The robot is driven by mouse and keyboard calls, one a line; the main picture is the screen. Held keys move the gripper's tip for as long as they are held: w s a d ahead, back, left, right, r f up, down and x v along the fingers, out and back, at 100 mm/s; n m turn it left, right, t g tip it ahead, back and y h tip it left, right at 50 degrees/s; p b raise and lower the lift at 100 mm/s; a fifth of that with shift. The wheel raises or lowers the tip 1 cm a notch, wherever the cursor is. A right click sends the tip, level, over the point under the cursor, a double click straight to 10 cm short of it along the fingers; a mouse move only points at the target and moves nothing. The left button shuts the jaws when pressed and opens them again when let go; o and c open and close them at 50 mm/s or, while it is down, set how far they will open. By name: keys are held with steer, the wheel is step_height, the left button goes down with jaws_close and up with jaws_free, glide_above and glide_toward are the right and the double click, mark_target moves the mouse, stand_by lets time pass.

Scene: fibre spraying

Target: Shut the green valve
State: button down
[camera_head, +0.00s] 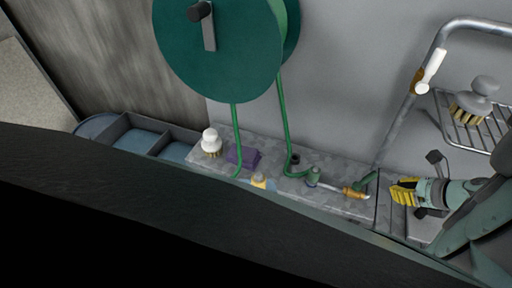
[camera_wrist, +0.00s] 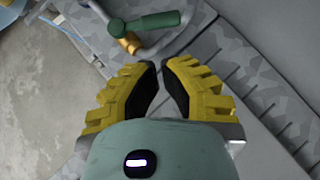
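The green valve handle (camera_head: 366,180) sits on a brass fitting at the lower end of a metal pipe, on the grey speckled counter. In the wrist view, the green handle (camera_wrist: 153,24) lies at the top, beyond my fingertips, with the brass fitting (camera_wrist: 130,43) to its lower left. My gripper (camera_head: 396,192) has yellow ribbed fingers and is to the right of the valve, apart from it. In the wrist view, the fingertips (camera_wrist: 160,64) nearly meet, with only a narrow gap and nothing between them.
A green hose reel (camera_head: 215,45) hangs above the counter (camera_head: 330,205). A white-topped brush (camera_head: 211,140) and a purple block (camera_head: 243,156) stand at left. A wire rack (camera_head: 478,135) holds another brush (camera_head: 474,98). The pipe (camera_head: 398,128) rises between rack and valve.

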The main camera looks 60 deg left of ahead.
mark_target(365, 180)
steer(key=shift+x, duration=3.45)
steer(key=shift+r, duration=0.1)
